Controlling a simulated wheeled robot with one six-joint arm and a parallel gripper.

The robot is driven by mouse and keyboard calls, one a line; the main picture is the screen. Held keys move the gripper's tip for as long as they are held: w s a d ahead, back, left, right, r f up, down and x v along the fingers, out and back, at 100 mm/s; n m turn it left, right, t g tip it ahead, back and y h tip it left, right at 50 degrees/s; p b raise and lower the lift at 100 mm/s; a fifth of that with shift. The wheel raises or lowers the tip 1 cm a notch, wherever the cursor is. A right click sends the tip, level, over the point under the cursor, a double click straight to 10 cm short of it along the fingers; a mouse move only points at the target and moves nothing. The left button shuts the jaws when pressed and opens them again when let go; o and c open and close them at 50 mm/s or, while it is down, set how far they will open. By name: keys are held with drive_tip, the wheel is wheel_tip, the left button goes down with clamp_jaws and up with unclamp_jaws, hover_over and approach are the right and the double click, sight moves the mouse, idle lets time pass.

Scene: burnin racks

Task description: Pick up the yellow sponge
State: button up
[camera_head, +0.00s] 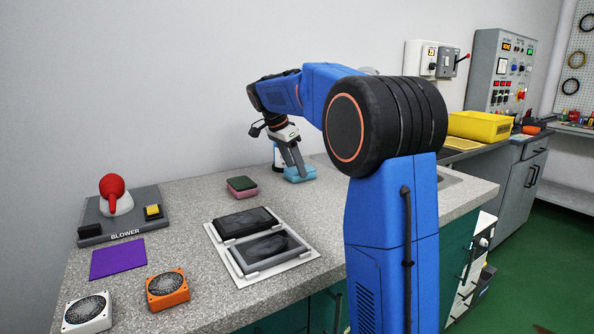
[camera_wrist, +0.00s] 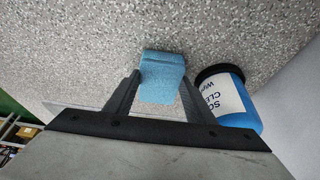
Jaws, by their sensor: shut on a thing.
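My gripper (camera_head: 295,168) is at the back of the counter, pointing down, shut on a light blue sponge (camera_head: 303,175). In the wrist view the blue sponge (camera_wrist: 163,72) sits between the two dark fingers of my gripper (camera_wrist: 158,95). I cannot tell whether the sponge touches the counter. A second sponge (camera_head: 242,186), green on top and pink below, lies on the counter left of my gripper. I see no clearly yellow sponge in either view.
A blue wipes tub with a black lid (camera_wrist: 228,95) stands close beside the held sponge. A white tray (camera_head: 238,273) with two dark devices, a blower stand (camera_head: 150,203), a purple cloth (camera_head: 117,259) and two fans lie to the left. A yellow bin (camera_head: 480,127) stands at the right.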

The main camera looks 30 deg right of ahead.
sight(295, 170)
drive_tip(key=shift+s+r, duration=0.15)
drive_tip(key=shift+r, duration=0.2)
wheel_tip(295, 170, up, 6)
drive_tip(key=shift+r, duration=0.15)
drive_tip(key=s, duration=1.9)
drive_tip(key=shift+s+d, duration=0.3)
drive_tip(key=shift+d, duration=0.05)
drive_tip(key=o, duration=0.4)
drive_tip(key=shift+c, duration=1.2)
drive_tip(key=shift+a, duration=0.1)
